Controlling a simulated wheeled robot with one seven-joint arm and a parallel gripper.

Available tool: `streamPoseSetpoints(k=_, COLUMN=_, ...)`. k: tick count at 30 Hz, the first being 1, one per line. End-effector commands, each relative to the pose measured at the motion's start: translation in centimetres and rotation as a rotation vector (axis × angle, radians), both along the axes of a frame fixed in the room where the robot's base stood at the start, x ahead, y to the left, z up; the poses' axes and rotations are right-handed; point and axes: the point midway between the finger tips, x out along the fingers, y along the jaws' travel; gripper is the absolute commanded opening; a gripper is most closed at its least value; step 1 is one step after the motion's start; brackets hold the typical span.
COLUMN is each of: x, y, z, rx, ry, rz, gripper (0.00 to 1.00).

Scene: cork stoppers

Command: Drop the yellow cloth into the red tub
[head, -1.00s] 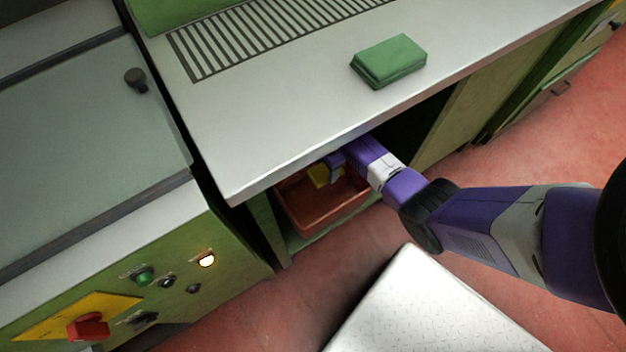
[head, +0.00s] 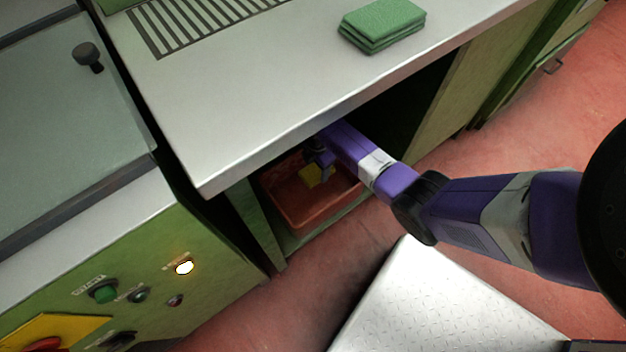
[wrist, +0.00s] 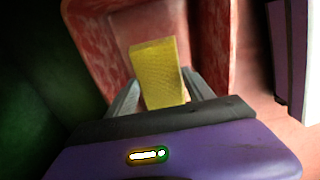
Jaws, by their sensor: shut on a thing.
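The red tub (head: 292,214) stands on the low shelf under the counter in the head view. Its red walls (wrist: 88,38) also show behind the cloth in the wrist view. The yellow cloth (head: 312,177) is a small, flat, block-like piece, seen over the tub's interior; it also fills the middle of the wrist view (wrist: 158,70). My gripper (wrist: 160,98) is shut on the cloth, with one finger on each side of it. In the head view my gripper (head: 320,160) is partly shaded under the counter. I cannot tell how high the cloth is above the tub floor.
The white counter top (head: 240,110) overhangs the tub, and my arm reaches in beneath its edge. A stack of green cloths (head: 382,26) lies on the counter. A green control panel (head: 150,270) stands at the left. Red floor is open at the right.

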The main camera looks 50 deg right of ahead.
Motion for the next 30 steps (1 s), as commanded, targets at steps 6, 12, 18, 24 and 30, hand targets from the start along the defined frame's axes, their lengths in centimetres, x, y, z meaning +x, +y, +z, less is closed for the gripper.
streamPoseSetpoints(k=6, x=0.0, y=0.0, z=0.1, rx=0.000, ry=0.000, rz=0.000, gripper=0.63)
streamPoseSetpoints(k=12, x=0.0, y=0.0, z=0.1, rx=0.000, ry=0.000, rz=0.000, gripper=0.86)
streamPoseSetpoints(k=18, x=0.0, y=0.0, z=0.1, rx=0.000, ry=0.000, rz=0.000, gripper=0.86)
streamPoseSetpoints(k=24, x=0.1, y=0.1, z=2.0, rx=0.000, ry=-0.002, rz=0.000, gripper=0.86)
streamPoseSetpoints(k=30, x=0.1, y=0.0, z=5.4, rx=0.000, ry=-0.003, rz=-0.001, gripper=0.86)
